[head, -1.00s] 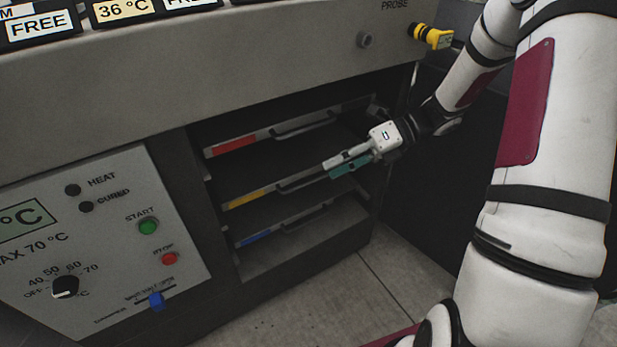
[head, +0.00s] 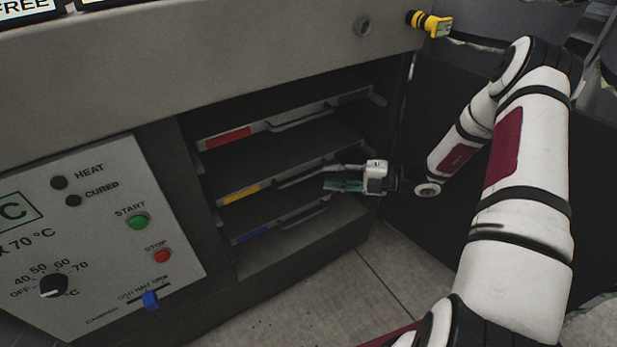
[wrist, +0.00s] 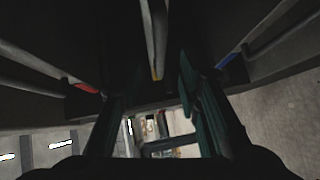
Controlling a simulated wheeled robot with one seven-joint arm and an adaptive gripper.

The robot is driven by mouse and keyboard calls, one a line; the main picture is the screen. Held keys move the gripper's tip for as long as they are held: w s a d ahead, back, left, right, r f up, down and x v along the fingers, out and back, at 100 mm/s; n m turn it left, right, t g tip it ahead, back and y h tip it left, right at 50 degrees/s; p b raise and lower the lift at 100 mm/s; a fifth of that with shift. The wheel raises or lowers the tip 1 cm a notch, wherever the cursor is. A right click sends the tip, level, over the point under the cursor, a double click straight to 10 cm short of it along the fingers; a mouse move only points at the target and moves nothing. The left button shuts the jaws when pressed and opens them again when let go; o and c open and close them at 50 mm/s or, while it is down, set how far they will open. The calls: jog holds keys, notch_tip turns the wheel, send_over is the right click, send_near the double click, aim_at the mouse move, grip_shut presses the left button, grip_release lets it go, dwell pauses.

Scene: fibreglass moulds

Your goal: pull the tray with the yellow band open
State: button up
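The tray with the yellow band (head: 240,193) is the middle one of three in the dark cabinet opening, and it looks shut. Its bar handle (head: 303,174) runs along the right part of its front. I cannot tell whether a finger touches the handle.
The red-banded tray (head: 228,138) is above and the blue-banded tray (head: 250,236) below, both close to my gripper. A control panel (head: 90,240) stands left of the opening. A yellow probe (head: 430,24) sticks out at the upper right. The floor (head: 330,290) in front is clear.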

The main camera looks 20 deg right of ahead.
aim_at(309, 175)
jog(key=b+x, duration=0.1)
jog(key=x, duration=0.6)
jog(key=shift+b, duration=0.3)
jog(key=shift+c, duration=0.5)
grip_shut()
